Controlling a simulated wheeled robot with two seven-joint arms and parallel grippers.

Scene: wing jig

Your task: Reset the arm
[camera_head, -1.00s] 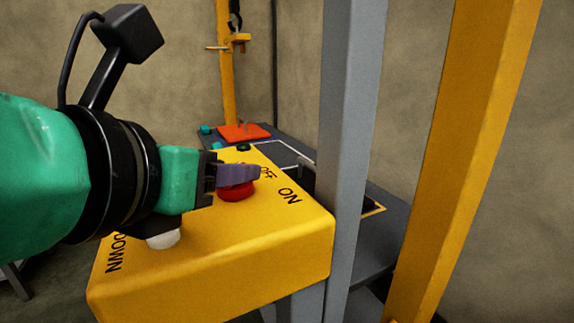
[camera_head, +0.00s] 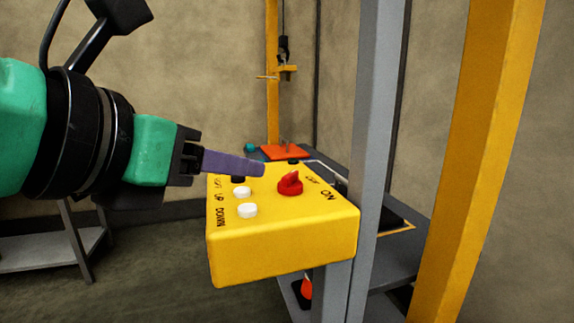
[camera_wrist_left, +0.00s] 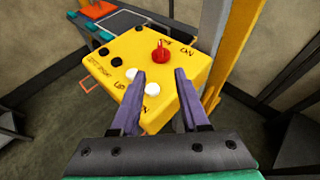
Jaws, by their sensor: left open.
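The yellow control box (camera_head: 280,240) stands in the middle of the head view. On its top is a red knob (camera_head: 290,184) beside the OFF and ON labels; I cannot tell its exact setting. Two white buttons, the nearer one (camera_head: 247,210) by the DOWN label, sit left of it. My left gripper (camera_head: 262,168) is open and empty, its purple fingers above the box's far left part. In the left wrist view, the open fingers (camera_wrist_left: 160,75) straddle the near white button (camera_wrist_left: 152,89), with the red knob (camera_wrist_left: 160,52) beyond them. My right gripper is not in view.
A grey post (camera_head: 373,130) and a yellow post (camera_head: 475,150) rise right of the box. Behind is a dark table with an orange plate (camera_head: 286,152). A grey shelf (camera_head: 55,255) stands at the left. Black buttons (camera_wrist_left: 104,51) sit on the box's far left part.

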